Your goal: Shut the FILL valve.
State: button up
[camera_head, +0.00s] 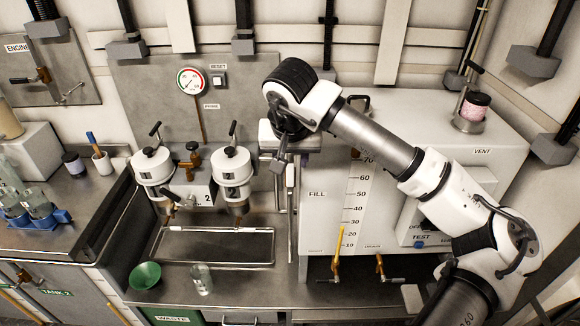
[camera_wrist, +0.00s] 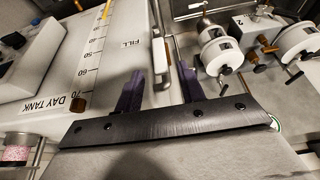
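The FILL label (camera_head: 317,194) is on the left of the white day tank's (camera_head: 400,170) front; it also shows in the wrist view (camera_wrist: 130,43). Beside it runs a slim pale upright pipe (camera_wrist: 158,55). I cannot make out a FILL valve handle for sure; my gripper and arm cover part of that area. My gripper (camera_head: 284,170) hangs at the tank's upper left edge. In the wrist view its two dark fingers (camera_wrist: 160,72) stand apart, with the pale pipe showing in the gap beyond. Nothing is seen gripped.
Two white canisters (camera_head: 233,166) with black levers stand left of my gripper. Two brass valves (camera_head: 380,268) sit low on the tank front. A drip tray (camera_head: 215,247), green funnel (camera_head: 145,275) and glass beaker (camera_head: 202,280) occupy the bench.

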aim_at(290, 172)
jog(key=p+x, duration=0.1)
jog(key=x, duration=0.5)
jog(key=shift+w+f+p, duration=0.1)
jog(key=shift+f+p, duration=0.15)
jog(key=shift+p, duration=0.1)
grip_shut()
